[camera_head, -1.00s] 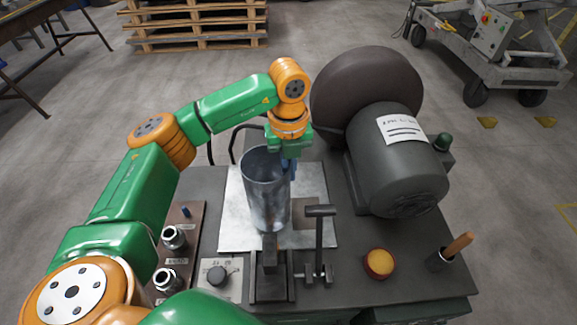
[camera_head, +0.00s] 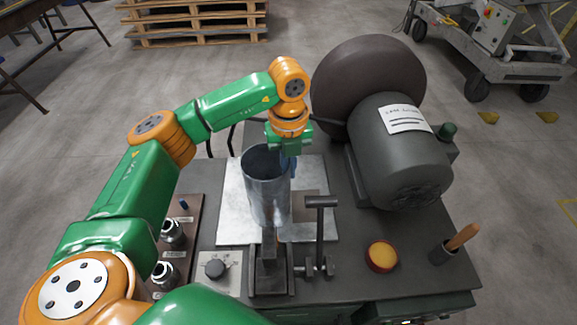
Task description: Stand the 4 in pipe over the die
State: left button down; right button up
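The 4 in pipe (camera_head: 266,190) is a grey metal tube with an open top, standing about upright over the middle of the bench. My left gripper (camera_head: 288,165) is at the pipe's right rim, its fingers pointing down there. The pipe wall appears to be between the fingers, but the far finger is hidden. The pipe's lower end is just behind the dark clamp fixture (camera_head: 270,270). I cannot tell whether it touches the plate. The die is not clearly visible; the pipe may hide it. My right gripper is not in view.
A pale metal plate (camera_head: 232,215) lies under the pipe. A T-handle lever (camera_head: 320,225) stands close to its right. A large dark motor (camera_head: 402,150) is at right. A yellow-topped round tin (camera_head: 381,256) and a wooden-handled tool (camera_head: 462,237) are front right. Dies or fittings (camera_head: 172,233) sit at left.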

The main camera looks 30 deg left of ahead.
pick_arm(q)
jog(key=c, duration=1)
grip_release()
jog(key=shift+f, duration=0.1)
notch_tip(320, 180, up, 7)
jog(key=shift+r+b, duration=0.1)
jog(key=shift+b, duration=0.35)
